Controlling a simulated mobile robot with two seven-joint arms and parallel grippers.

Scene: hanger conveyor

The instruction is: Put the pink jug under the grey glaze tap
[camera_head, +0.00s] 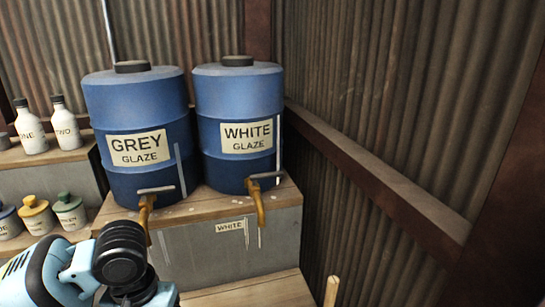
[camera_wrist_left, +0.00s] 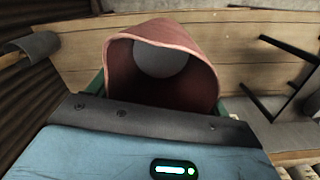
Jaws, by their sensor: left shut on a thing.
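The pink jug (camera_wrist_left: 165,80) fills the middle of the left wrist view, its open mouth facing the camera and a rounded grey shape showing inside. My left gripper (camera_wrist_left: 160,100) is shut on it; greenish finger parts show at both sides, and the gripper body hides the near part of the jug. In the head view my left arm (camera_head: 122,255) comes in at the bottom left; the gripper and jug are hidden there. The grey glaze tap (camera_head: 146,208) hangs from the blue grey glaze barrel (camera_head: 138,110), just above and beyond my arm.
The white glaze barrel (camera_head: 238,110) stands right of the grey one, with its own tap (camera_head: 256,202). A wooden ledge (camera_head: 262,291) lies below; its right part looks clear. Bottles (camera_head: 30,128) stand on shelves at left. A wooden peg (camera_head: 331,291) stands near the bottom right.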

